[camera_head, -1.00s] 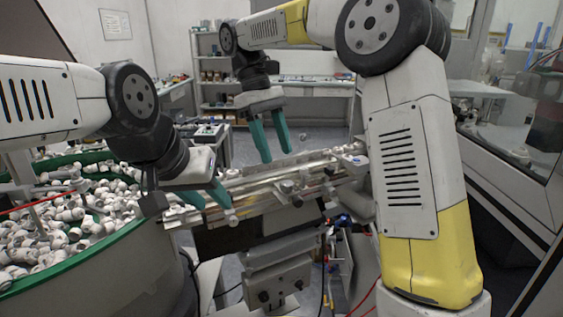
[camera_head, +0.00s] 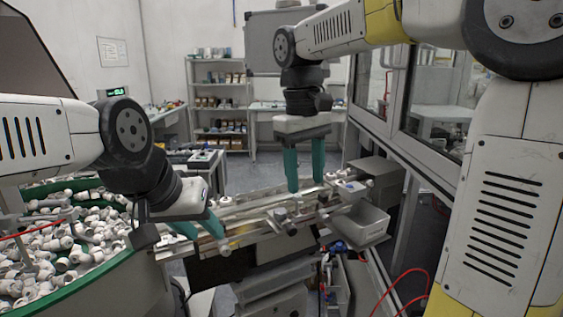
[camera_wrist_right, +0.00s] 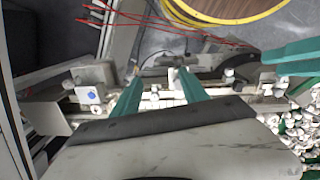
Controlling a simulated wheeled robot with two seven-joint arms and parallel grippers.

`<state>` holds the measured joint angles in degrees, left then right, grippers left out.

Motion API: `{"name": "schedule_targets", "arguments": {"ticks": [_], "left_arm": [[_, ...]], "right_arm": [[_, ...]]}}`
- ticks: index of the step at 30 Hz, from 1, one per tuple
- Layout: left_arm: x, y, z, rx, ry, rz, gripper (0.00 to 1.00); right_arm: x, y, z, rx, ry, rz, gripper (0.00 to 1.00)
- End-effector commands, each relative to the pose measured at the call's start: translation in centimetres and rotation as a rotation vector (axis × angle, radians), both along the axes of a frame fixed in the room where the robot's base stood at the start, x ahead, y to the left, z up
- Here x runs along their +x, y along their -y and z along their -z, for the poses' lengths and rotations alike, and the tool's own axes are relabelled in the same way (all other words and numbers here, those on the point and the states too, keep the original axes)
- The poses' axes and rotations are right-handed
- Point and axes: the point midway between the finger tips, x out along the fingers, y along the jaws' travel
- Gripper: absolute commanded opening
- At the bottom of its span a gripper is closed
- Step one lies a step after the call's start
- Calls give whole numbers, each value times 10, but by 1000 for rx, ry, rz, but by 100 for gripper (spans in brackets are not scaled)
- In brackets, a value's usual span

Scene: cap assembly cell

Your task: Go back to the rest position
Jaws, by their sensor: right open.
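My right gripper (camera_head: 305,190) hangs with its green fingers pointing down over the right part of the metal rail assembly (camera_head: 262,212). Its fingers are apart with nothing between them. In the right wrist view the two green fingers (camera_wrist_right: 158,82) are spread above the rail, with small white parts beyond them. My left gripper (camera_head: 205,232) is low at the left end of the rail, beside the bowl. Its green fingers angle down to the right, near a small white cap (camera_head: 224,249). I cannot tell whether they hold it.
A round bowl with a green rim (camera_head: 105,272) full of white caps stands at the left. A grey bin (camera_head: 360,224) is right of the rail. Shelves (camera_head: 218,100) stand at the back, and a glass-panelled enclosure (camera_head: 425,100) at the right. Red cables (camera_head: 408,272) hang below.

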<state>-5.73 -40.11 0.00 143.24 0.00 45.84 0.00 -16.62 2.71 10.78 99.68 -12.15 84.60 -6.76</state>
Motion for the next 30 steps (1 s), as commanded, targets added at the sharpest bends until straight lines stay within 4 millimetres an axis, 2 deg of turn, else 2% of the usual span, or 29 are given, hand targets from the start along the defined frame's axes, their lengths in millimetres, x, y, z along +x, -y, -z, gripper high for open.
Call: {"name": "schedule_targets", "arguments": {"ticks": [1,6,15,22,30], "left_arm": [[0,0,0,0,0,0,36],[0,0,0,0,0,0,36],[0,0,0,0,0,0,36],[0,0,0,0,0,0,36],[0,0,0,0,0,0,36]], "right_arm": [[-9,11,0,25,34,36,52],[-34,38,7,112,144,152,52],[-79,76,31,279,343,369,52],[-103,91,51,382,462,501,52],[-110,94,58,418,504,547,52]]}}
